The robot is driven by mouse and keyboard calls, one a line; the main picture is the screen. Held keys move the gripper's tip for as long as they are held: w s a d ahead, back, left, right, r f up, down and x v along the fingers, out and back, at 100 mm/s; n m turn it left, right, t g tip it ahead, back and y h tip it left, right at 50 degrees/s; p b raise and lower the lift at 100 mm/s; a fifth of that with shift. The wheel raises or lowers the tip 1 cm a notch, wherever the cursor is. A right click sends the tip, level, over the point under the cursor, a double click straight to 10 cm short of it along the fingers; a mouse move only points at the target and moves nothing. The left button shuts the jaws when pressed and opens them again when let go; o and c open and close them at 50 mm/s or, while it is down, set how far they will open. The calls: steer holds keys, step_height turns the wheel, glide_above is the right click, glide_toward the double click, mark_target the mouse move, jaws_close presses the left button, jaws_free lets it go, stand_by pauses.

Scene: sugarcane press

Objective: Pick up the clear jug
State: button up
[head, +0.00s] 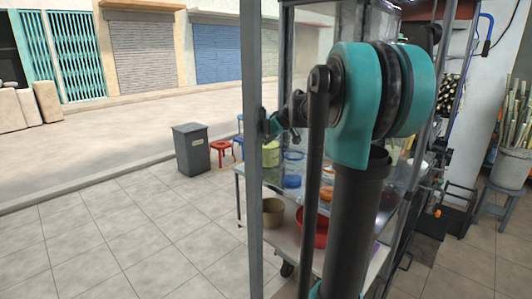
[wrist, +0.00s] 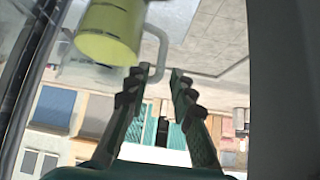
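The clear jug (wrist: 108,30), holding or tinted with something yellow-green, fills the upper left of the wrist view, which looks upside down. Its pale handle (wrist: 160,50) curves to the right, down to the tips of my gripper. My gripper (wrist: 157,74) is open; the handle's end shows at or between the fingertips, closest to the left one. I cannot tell if they touch. In the head view a yellow-green jug (head: 271,154) stands on the cart behind a post, and my gripper (head: 268,127) is just above it, partly hidden by the post.
A grey metal post (head: 252,200) stands at the cart's left corner. The cart's counter (head: 300,188) also carries a blue container (head: 293,170). A brown pot (head: 273,212) and a red basin (head: 316,232) sit on the shelf below. A grey bin (head: 191,150) stands on the open pavement.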

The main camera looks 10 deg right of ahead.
mark_target(265, 150)
steer(key=x, duration=0.8)
steer(key=shift+w+a, duration=0.15)
steer(key=shift+a, duration=0.1)
jaws_close()
